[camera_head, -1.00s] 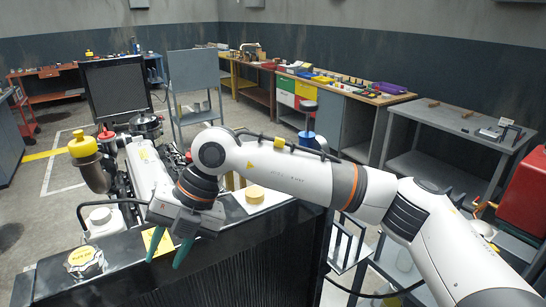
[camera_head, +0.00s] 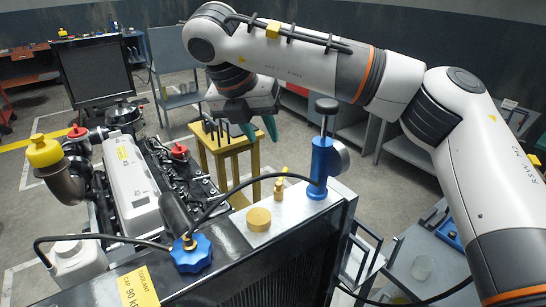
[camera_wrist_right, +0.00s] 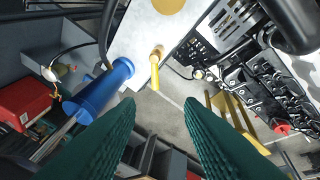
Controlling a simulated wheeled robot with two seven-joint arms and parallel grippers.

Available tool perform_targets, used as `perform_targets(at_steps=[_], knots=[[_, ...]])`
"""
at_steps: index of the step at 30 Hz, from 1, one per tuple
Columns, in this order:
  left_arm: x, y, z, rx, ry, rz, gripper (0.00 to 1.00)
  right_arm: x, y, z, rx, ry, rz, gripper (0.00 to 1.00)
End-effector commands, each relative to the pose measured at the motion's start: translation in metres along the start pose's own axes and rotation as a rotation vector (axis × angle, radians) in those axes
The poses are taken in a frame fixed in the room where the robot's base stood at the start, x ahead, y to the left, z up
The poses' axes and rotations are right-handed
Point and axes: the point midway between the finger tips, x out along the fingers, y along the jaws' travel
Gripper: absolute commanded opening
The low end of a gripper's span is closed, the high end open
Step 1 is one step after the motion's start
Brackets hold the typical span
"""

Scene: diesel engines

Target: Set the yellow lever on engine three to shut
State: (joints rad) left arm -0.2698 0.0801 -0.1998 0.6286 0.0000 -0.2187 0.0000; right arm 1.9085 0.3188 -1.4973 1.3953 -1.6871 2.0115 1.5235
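A small brass valve with a yellow lever (camera_head: 279,187) stands on the black-edged top of the radiator housing (camera_head: 325,205), between a round yellow disc and a blue cylinder. In the right wrist view the yellow lever (camera_wrist_right: 155,76) sticks out from its brass fitting. My right gripper (camera_head: 260,129) is open and empty, above and beyond the housing in the head view. Its teal fingers (camera_wrist_right: 159,108) lie apart on both sides of the lever's line of sight; I see no contact. No engine number is readable. My left gripper is not in view.
A blue cylinder with a grey knob (camera_head: 322,160) stands right beside the valve. A yellow stool (camera_head: 228,150) stands behind. The engine (camera_head: 135,185) fills the left.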

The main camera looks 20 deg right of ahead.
Motion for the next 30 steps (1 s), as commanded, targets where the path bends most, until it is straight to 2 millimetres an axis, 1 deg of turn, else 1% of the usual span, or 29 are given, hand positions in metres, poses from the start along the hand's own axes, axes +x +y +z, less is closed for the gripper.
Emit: perform_targets(at_steps=[2, 5, 6, 9, 11, 14, 17, 18, 21, 22, 26, 30], knots=[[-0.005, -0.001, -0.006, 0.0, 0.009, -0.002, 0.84, 0.007, 0.0, 0.0, -0.003, -0.004, 0.001, 0.34], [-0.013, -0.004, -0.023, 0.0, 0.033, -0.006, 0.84, 0.023, 0.001, 0.0, -0.003, -0.007, 0.001, 0.34], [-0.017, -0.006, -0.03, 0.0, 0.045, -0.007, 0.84, 0.03, 0.0, 0.0, -0.004, -0.009, 0.001, 0.34], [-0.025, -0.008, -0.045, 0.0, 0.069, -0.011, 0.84, 0.05, 0.001, 0.001, -0.003, -0.009, 0.001, 0.34], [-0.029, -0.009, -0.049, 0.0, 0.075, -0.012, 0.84, 0.061, 0.0, 0.001, -0.003, -0.01, 0.001, 0.34], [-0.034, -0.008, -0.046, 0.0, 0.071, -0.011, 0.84, 0.078, 0.0, 0.001, -0.004, -0.009, -0.001, 0.34], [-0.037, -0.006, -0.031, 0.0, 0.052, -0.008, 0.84, 0.093, 0.0, 0.001, -0.002, -0.007, 0.0, 0.34], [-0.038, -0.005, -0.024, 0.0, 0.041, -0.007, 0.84, 0.098, 0.0, 0.001, -0.002, -0.007, 0.0, 0.34], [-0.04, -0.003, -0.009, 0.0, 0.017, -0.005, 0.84, 0.108, 0.0, 0.001, -0.002, -0.005, -0.001, 0.34], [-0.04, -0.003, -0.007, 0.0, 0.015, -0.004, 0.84, 0.11, 0.0, 0.001, -0.002, -0.004, -0.001, 0.34], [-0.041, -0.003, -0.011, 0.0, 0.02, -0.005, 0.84, 0.115, 0.0, 0.001, -0.001, -0.003, -0.002, 0.34], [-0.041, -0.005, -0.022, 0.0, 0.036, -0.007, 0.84, 0.116, 0.0, 0.001, -0.001, -0.002, -0.002, 0.34]])
